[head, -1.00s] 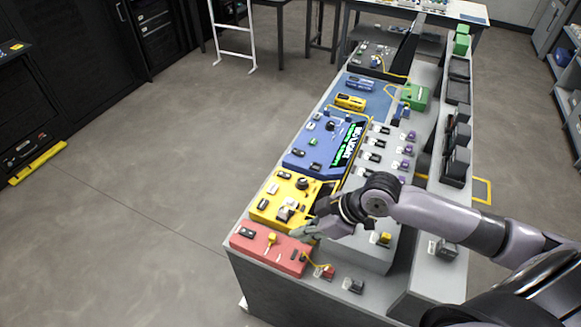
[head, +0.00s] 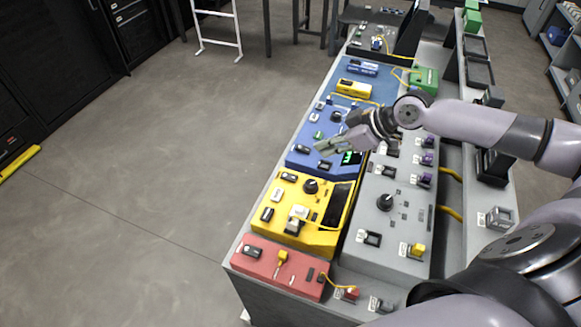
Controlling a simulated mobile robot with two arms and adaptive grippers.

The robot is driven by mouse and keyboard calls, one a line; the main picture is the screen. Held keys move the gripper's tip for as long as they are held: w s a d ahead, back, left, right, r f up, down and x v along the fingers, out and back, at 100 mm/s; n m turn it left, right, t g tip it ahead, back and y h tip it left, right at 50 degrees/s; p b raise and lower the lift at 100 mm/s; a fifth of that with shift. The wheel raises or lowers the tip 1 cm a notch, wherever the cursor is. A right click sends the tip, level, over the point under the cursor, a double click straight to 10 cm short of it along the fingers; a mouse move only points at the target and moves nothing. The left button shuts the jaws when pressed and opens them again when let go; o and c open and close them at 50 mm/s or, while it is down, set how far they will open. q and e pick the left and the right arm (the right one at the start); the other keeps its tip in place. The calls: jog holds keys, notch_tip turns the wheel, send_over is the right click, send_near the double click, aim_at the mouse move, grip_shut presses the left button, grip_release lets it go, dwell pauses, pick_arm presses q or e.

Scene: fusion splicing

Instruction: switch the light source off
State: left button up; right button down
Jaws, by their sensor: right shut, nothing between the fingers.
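Several coloured instrument boxes stand in a row on the bench, and no readable label tells me which is the light source. A red box (head: 256,268) with a black switch (head: 251,252) and a yellow connector (head: 283,257) is at the near end. Behind it is a yellow unit (head: 267,230) with a black knob and several switches. Beyond that is a blue unit (head: 296,160) with small buttons and a green-lit display, partly hidden by my right gripper (head: 323,147). My right gripper is shut and empty above the blue unit; contact cannot be told. My left gripper is not in view.
A grey panel (head: 400,215) with a knob and purple and yellow connectors stands right of the yellow unit. A yellow cable (head: 341,285) runs from the red box to a small red connector. A green box (head: 425,78) stands farther back.

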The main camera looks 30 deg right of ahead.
jog(key=f, duration=0.1)
jog(key=p, duration=0.2)
send_over(297, 176)
notch_tip(297, 176, down, 7)
jog(key=shift+s+a+f, duration=0.1)
notch_tip(297, 176, down, 4)
jog(key=shift+r+p, duration=0.2)
jog(key=shift+p, duration=0.3)
jog(key=shift+f, duration=0.45)
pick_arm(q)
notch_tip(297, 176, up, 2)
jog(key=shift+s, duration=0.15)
